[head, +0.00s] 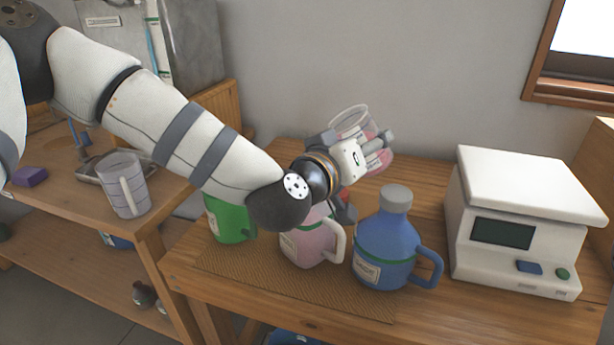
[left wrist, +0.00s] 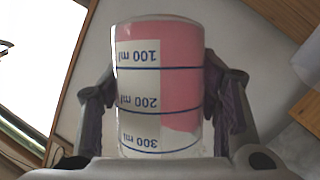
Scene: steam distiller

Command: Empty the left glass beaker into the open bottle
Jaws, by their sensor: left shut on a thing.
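My left gripper (head: 374,146) is shut around a clear glass beaker (head: 347,119) holding pink liquid, raised above the back of the table. The beaker is tilted, its rim toward the upper left in the head view. In the left wrist view, the beaker (left wrist: 160,85) sits between both fingers, its volume marks upside down and pink liquid inside. A pink bottle (head: 312,243) with a white handle stands below my left forearm; its top is hidden, so I cannot tell whether it is open. My right gripper is out of view.
A blue bottle (head: 384,248) with a grey cap stands right of the pink bottle; a green bottle (head: 229,222) stands left. They are on a brown mat (head: 250,277). A white scale (head: 525,225) is at right. A measuring jug (head: 122,188) stands on the left table.

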